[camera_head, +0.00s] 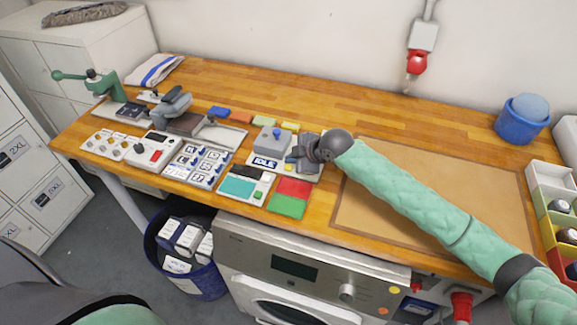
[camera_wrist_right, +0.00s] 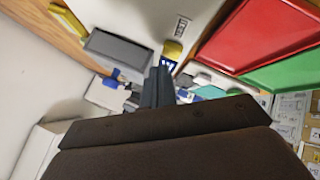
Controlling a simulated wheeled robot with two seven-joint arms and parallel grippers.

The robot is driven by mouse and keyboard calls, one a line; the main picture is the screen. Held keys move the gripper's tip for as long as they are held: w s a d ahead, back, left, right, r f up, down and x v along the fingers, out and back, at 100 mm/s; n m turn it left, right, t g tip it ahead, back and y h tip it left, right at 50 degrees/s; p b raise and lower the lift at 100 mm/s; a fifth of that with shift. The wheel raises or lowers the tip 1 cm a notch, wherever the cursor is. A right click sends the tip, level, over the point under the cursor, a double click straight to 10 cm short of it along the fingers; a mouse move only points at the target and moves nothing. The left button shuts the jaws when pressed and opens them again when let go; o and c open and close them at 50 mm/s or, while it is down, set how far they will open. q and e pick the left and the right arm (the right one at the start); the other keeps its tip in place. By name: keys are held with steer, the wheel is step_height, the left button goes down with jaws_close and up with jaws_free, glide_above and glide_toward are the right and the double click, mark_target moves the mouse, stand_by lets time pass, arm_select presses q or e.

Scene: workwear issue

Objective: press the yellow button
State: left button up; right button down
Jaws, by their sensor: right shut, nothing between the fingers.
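My right gripper (camera_head: 292,160) is shut and empty. It is over the white panel (camera_head: 302,177) with the "IDLE" display (camera_head: 265,162), near the table's middle. In the right wrist view the closed fingers (camera_wrist_right: 158,88) point at this panel. A small yellow piece, which looks like the yellow button (camera_wrist_right: 172,49), shows just beyond the fingertips, beside the blue-and-white display (camera_wrist_right: 168,66). I cannot tell whether the fingertips touch it. In the head view the button is hidden behind the gripper. My left gripper is not in view.
Red (camera_head: 294,187) and green (camera_head: 287,206) plates lie in front. Switch panels (camera_head: 197,164) and a green press (camera_head: 104,84) are to the left. A brown mat (camera_head: 400,215) lies clear under my right arm.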

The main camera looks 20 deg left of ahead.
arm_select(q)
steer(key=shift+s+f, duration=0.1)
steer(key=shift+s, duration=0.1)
arm_select(e)
steer(key=shift+f, duration=0.2)
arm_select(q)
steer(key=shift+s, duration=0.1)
arm_select(e)
steer(key=shift+f, duration=0.2)
